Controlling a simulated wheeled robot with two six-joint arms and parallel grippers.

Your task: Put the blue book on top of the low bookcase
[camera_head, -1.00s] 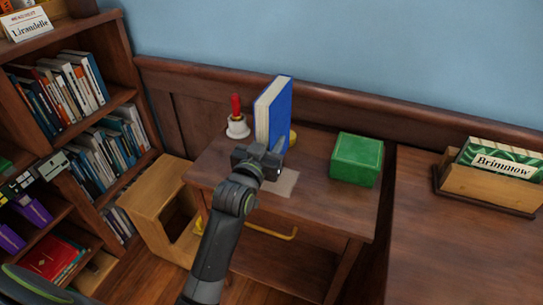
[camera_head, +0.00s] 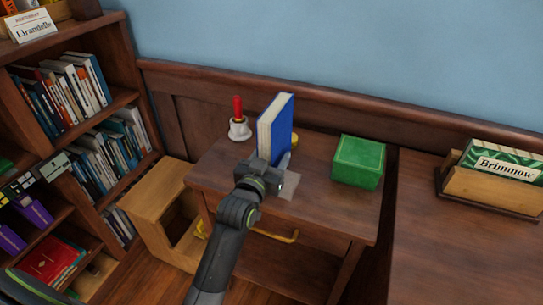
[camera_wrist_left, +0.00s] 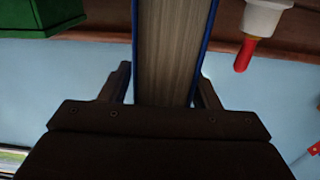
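The blue book (camera_head: 280,128) stands upright over the small drawer table (camera_head: 318,207), its pale page edges facing left. My left gripper (camera_head: 275,172) is at its near side. In the left wrist view the book (camera_wrist_left: 173,50) sits between the two fingers (camera_wrist_left: 168,88), one on each side, closed on it. I cannot tell whether its lower edge touches the table. At right is a broad dark brown top (camera_head: 465,245); its front is out of view, so I cannot tell whether it is the low bookcase. My right gripper is not in view.
A white bell with a red handle (camera_head: 239,128) stands left of the book. A green box (camera_head: 358,162) is at the table's right. A card box (camera_head: 490,188) is at the back of the right-hand top, otherwise bare. A tall bookcase (camera_head: 115,65) and wooden stool (camera_head: 152,195) are at left.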

